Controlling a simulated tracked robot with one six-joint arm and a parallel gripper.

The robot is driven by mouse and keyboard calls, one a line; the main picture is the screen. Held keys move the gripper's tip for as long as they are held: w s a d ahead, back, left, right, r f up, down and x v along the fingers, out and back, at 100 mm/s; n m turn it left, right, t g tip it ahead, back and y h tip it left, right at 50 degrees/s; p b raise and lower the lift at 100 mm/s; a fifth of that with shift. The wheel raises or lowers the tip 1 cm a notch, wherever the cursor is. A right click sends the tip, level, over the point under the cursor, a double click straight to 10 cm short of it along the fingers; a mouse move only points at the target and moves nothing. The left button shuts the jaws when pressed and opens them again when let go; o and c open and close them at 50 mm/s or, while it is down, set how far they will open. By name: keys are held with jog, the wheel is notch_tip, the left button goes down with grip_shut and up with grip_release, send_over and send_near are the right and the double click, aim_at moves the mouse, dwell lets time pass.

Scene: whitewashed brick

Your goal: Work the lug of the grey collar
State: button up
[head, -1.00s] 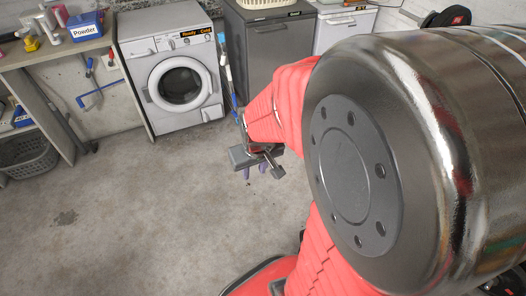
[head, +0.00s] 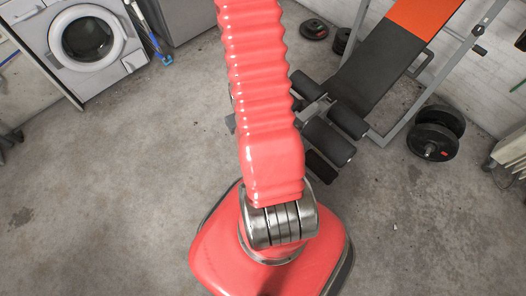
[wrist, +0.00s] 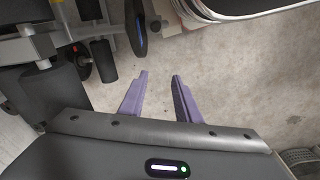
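I cannot pick out the grey collar or its lug for certain in either view. My gripper (wrist: 160,75) shows in the wrist view with two purple fingers apart, and bare concrete floor shows between them. Nothing is held. In the head view my red arm covers the gripper. Left of the fingers, the wrist view shows the grey metal frame and black rollers (wrist: 68,88) of a weight bench. A dark disc (wrist: 137,28) stands above the left finger.
In the head view the black and orange weight bench (head: 378,55) stands beyond my arm. Black weights (head: 436,132) lie right of it, and a plate (head: 314,29) lies behind. A washing machine (head: 86,38) stands at the upper left. The floor at left is clear.

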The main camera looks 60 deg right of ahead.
jog(key=s+f+m, duration=0.1)
jog(key=s+f, duration=0.5)
jog(key=f, duration=0.2)
jog(key=shift+s+f+g+y, duration=0.2)
jog(key=shift+s+g+y, duration=0.1)
jog(key=shift+s, duration=0.05)
jog(key=shift+f, duration=0.1)
jog(key=shift+f, duration=6.85)
jog(key=shift+c, duration=0.6)
grip_shut()
